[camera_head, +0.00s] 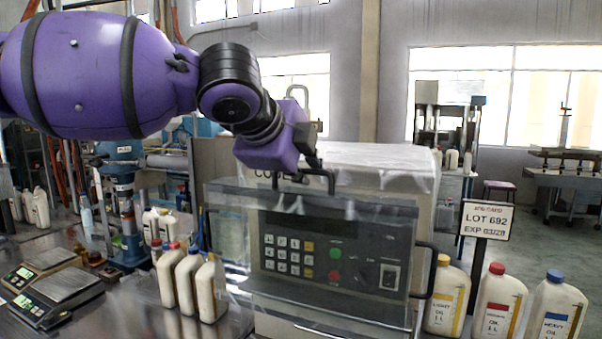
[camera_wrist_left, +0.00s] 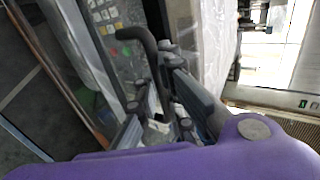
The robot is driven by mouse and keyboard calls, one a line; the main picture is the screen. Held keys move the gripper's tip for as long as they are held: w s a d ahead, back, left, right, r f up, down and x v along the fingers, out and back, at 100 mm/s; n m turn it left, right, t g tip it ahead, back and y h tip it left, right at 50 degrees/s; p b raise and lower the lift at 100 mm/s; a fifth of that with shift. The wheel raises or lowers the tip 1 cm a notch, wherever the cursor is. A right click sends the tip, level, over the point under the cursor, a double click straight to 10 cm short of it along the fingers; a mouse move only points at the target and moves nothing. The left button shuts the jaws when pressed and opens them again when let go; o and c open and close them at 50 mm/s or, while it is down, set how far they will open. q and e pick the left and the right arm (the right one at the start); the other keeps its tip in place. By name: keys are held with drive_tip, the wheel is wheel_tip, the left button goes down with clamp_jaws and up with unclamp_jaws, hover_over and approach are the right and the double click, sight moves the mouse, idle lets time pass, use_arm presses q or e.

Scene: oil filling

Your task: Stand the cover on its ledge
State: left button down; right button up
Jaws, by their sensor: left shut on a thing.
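The clear cover (camera_head: 228,205) is a see-through sheet upright in front of the machine's control panel (camera_head: 330,255). It has a black handle (camera_head: 332,180) at its top and another black handle (camera_head: 430,272) at its right side. My left gripper (camera_head: 308,168) is at the top handle and shut on it. In the left wrist view the fingers (camera_wrist_left: 165,100) meet a bent black bar (camera_wrist_left: 140,38), with the keypad (camera_wrist_left: 103,18) beyond. I cannot tell whether the cover's lower edge touches anything, nor which part is its ledge. My right gripper is not in view.
Several oil bottles stand at right, such as the red-capped one (camera_head: 497,305), below a lot sign (camera_head: 487,220). White bottles (camera_head: 208,290) stand left of the machine. Scales (camera_head: 62,285) sit at far left. The machine's pale top (camera_head: 385,160) is behind the cover.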

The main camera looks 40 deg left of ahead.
use_arm(q)
drive_tip(key=shift+w+f, duration=0.35)
drive_tip(key=shift+w, duration=0.2)
drive_tip(key=shift+w+a+f+b, duration=0.15)
drive_tip(key=shift+w+f+b, duration=0.15)
drive_tip(key=shift+w+b, duration=0.35)
drive_tip(key=w+a+f+b, duration=0.2)
drive_tip(key=w+b, duration=0.3)
drive_tip(key=w, duration=0.3)
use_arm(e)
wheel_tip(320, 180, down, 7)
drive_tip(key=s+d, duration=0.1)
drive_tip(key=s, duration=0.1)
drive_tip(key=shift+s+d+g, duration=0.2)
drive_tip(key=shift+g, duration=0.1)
use_arm(q)
drive_tip(key=shift+w, duration=0.1)
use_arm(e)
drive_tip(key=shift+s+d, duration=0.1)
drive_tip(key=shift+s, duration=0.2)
use_arm(q)
drive_tip(key=shift+p, duration=0.4)
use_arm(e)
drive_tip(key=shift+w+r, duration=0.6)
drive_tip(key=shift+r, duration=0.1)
use_arm(q)
drive_tip(key=c, duration=1.8)
unclamp_jaws()
